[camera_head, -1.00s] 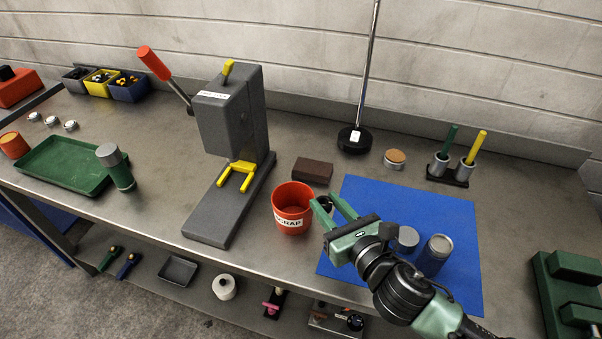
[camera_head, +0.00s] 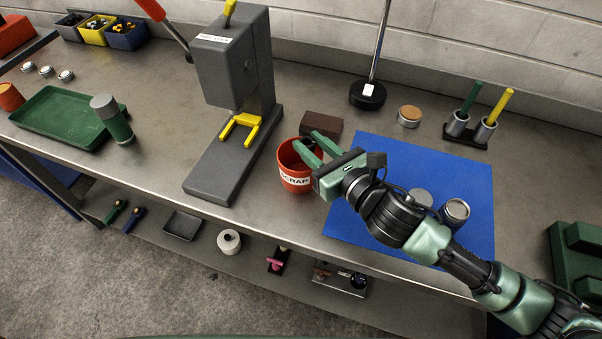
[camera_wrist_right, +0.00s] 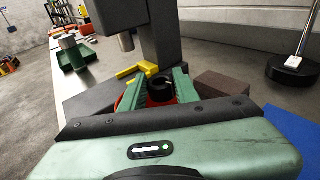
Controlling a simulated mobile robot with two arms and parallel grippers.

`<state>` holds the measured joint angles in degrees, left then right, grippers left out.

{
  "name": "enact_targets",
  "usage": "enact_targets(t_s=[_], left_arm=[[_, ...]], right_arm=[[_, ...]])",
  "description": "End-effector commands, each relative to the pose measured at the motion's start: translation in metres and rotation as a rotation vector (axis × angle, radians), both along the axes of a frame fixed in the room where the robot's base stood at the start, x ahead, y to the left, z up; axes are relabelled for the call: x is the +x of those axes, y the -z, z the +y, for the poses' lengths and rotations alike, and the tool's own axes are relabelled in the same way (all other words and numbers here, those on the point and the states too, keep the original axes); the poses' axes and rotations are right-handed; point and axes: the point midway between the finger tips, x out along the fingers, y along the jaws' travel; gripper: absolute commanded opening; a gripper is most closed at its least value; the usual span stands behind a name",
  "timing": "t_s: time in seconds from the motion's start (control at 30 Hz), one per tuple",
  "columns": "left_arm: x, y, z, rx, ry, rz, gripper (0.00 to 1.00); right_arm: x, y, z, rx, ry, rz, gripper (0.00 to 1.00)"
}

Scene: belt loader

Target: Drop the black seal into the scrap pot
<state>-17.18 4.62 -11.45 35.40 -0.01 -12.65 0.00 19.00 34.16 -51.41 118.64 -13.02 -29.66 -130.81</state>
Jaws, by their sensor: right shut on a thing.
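The red scrap pot (camera_head: 289,181) with a white label stands on the bench in the head view, beside the grey press. My right gripper (camera_head: 304,141) reaches in from the right with its green fingers over the pot's mouth. In the right wrist view the black seal (camera_wrist_right: 162,86) is a dark ring between the fingers of my right gripper (camera_wrist_right: 159,85), which is shut on it. The red pot shows behind and below the fingers there, partly hidden. My left gripper is not in view.
The grey press (camera_head: 233,75) with yellow fork stands left of the pot. A brown block (camera_head: 322,123) lies just behind the pot. A blue mat (camera_head: 440,170) with grey cylinders is at right, under my arm. A lamp-like stand (camera_head: 367,95) rises at the back.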

Motion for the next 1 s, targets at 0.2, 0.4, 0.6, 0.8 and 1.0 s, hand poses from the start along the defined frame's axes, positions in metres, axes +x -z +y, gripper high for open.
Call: enact_targets(t_s=[0.2,0.4,0.6,0.8,1.0], left_arm=[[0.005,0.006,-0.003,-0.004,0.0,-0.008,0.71],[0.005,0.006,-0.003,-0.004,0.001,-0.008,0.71],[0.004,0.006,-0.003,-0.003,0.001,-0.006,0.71],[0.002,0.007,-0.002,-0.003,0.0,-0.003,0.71],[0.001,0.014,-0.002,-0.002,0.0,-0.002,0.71]], right_arm=[[0.0,0.005,0.0,0.0,0.001,-0.001,0.0],[0.0,0.005,0.0,0.0,0.001,-0.001,0.47],[0.0,0.005,0.0,0.0,0.001,-0.001,0.56],[-0.002,0.005,-0.002,-0.001,0.001,-0.001,0.56],[-0.025,0.003,-0.018,-0.002,0.001,0.0,0.56]])
